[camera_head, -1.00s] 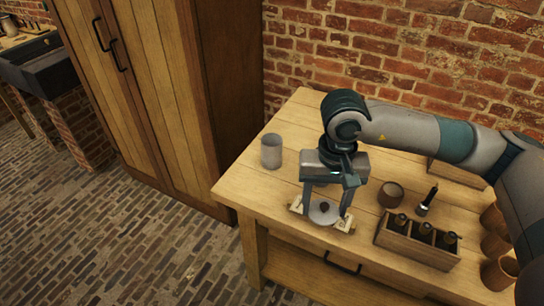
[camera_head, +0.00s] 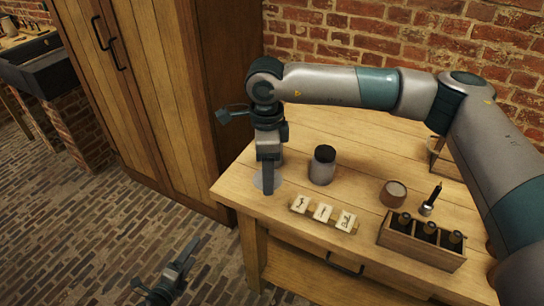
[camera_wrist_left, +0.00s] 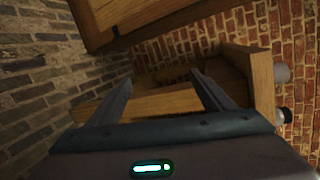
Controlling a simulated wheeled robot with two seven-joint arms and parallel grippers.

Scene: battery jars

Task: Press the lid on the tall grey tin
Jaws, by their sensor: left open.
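My right gripper (camera_head: 267,192), on the arm from the right, points down over the table's left part. A flat grey disc, the lid (camera_head: 259,185), shows at its fingertips, partly behind the near finger. The gripper hides most of the spot of the plain grey tin. A grey cylinder at the edge of the left wrist view (camera_wrist_left: 282,73) looks like that tin. A grey jar with a black top (camera_head: 322,168) stands just right of the right gripper. My left gripper (camera_head: 182,262) is open and empty, low over the floor left of the table.
Three marked tiles (camera_head: 323,212) lie near the table's front edge. A wooden crate with dark bottles (camera_head: 421,245), a brown pot (camera_head: 393,192) and a dark-handled tool (camera_head: 430,202) are to the right. A tall wooden cabinet (camera_head: 160,100) stands left of the table (camera_head: 239,190).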

